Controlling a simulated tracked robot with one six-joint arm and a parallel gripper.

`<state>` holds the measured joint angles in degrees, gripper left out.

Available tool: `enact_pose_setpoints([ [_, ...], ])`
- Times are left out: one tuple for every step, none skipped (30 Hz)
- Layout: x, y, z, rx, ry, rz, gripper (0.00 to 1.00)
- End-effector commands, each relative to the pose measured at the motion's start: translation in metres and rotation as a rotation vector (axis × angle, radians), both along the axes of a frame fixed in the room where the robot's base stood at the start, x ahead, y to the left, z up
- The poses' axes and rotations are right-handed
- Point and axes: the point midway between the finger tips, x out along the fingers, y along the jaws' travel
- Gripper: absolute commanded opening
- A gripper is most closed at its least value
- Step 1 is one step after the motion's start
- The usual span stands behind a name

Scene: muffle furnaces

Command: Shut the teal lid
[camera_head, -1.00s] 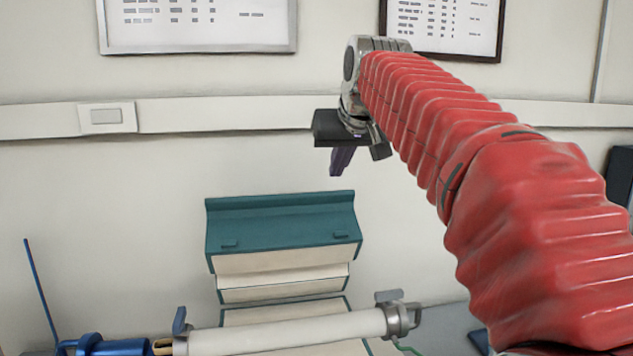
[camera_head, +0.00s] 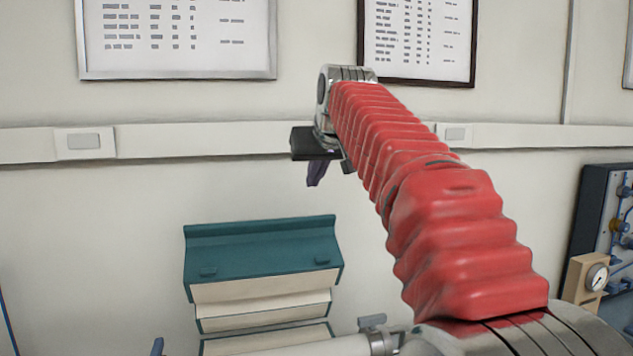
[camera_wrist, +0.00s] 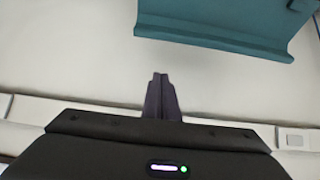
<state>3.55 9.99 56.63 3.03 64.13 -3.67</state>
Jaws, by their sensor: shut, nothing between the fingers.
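The teal lid (camera_head: 262,248) stands raised at the lower middle of the head view, with cream panels (camera_head: 262,306) below it. In the wrist view the teal lid (camera_wrist: 225,22) fills part of the top right. My gripper (camera_head: 313,184) hangs in front of the wall, above the lid's right part in the head view, with a visible gap between them. In the wrist view my gripper's dark fingers (camera_wrist: 160,76) are together and hold nothing. The lid's lower surroundings are partly cut off by the frame.
A pale tube (camera_head: 320,346) with a metal end clamp (camera_head: 381,340) lies in front of the cream panels. A wall trunking (camera_head: 220,139) runs behind my gripper.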

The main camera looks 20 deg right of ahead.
Motion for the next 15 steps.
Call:
enact_pose_setpoints([
  [0.006, 0.000, -0.006, 0.000, 0.004, 0.000, 0.00],
  [0.009, 0.000, -0.009, 0.000, 0.004, 0.000, 0.00],
  [0.014, 0.000, -0.013, 0.000, 0.004, 0.000, 0.00],
  [0.017, 0.000, -0.016, 0.000, 0.003, 0.000, 0.00],
  [0.021, 0.000, -0.019, 0.000, 0.004, 0.000, 0.00],
  [0.025, 0.000, -0.023, 0.000, 0.004, 0.000, 0.00],
  [0.029, 0.000, -0.026, 0.000, 0.004, 0.000, 0.00],
  [0.032, 0.000, -0.029, 0.000, 0.003, 0.000, 0.00],
  [0.036, 0.000, -0.032, 0.000, 0.003, 0.000, 0.00],
  [0.039, 0.000, -0.035, 0.000, 0.003, 0.000, 0.00],
  [0.042, 0.000, -0.038, 0.000, 0.004, 0.000, 0.00],
  [0.046, 0.000, -0.041, 0.000, 0.003, 0.000, 0.00],
  [0.049, 0.000, -0.043, 0.000, 0.002, 0.000, 0.00],
  [0.051, 0.000, -0.045, 0.000, 0.002, 0.000, 0.00],
  [0.055, 0.000, -0.048, 0.000, 0.002, 0.000, 0.00],
])
